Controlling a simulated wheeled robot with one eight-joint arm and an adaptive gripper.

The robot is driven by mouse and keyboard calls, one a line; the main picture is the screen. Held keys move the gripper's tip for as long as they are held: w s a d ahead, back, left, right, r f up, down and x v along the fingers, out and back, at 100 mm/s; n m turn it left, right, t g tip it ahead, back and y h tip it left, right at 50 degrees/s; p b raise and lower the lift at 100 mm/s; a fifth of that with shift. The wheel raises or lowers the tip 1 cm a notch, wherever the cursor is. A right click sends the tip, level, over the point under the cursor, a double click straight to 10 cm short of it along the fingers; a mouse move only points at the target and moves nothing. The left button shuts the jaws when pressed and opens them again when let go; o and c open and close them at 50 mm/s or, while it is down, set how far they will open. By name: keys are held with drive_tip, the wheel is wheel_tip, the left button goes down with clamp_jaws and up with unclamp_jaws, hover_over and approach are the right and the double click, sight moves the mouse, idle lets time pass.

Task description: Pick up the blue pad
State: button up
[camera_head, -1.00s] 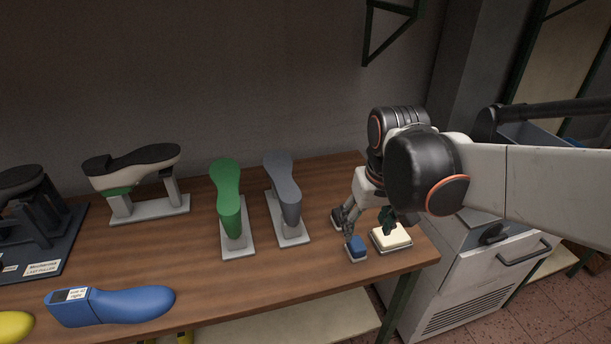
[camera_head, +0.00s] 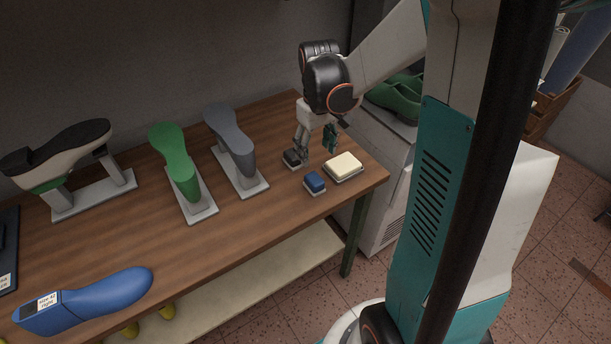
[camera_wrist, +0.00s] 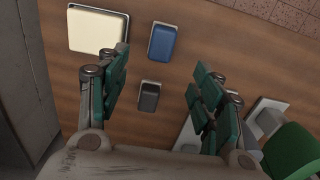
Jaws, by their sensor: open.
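The blue pad (camera_head: 314,182) sits on a light base near the right front edge of the wooden table. It also shows at the top middle of the wrist view (camera_wrist: 162,43). My gripper (camera_head: 317,153) is open and empty, with its fingers pointing down above the pads, behind the blue pad in the head view. In the wrist view, the blue pad lies between the lines of my two spread fingers (camera_wrist: 161,62), toward their tips. I see no contact with it; the exact height of the fingertips is hard to tell.
A cream pad (camera_head: 344,165) lies right of the blue pad, and a dark pad (camera_head: 292,158) lies behind it to the left. Grey (camera_head: 232,140) and green (camera_head: 178,165) lasts stand to the left. A blue last (camera_head: 88,298) lies at front left.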

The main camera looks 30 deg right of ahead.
sight(315, 178)
wheel_tip(315, 178, down, 7)
drive_tip(key=shift+r+b, duration=0.15)
drive_tip(key=shift+b, duration=0.85)
drive_tip(key=shift+s+a+f+b, duration=0.1)
drive_tip(key=shift+f+b, duration=0.6)
drive_tip(key=shift+f, duration=0.65)
drive_tip(key=shift+a+f+b, duration=0.1)
drive_tip(key=shift+f+b, duration=0.6)
drive_tip(key=shift+f, duration=0.65)
drive_tip(key=c, duration=1.2)
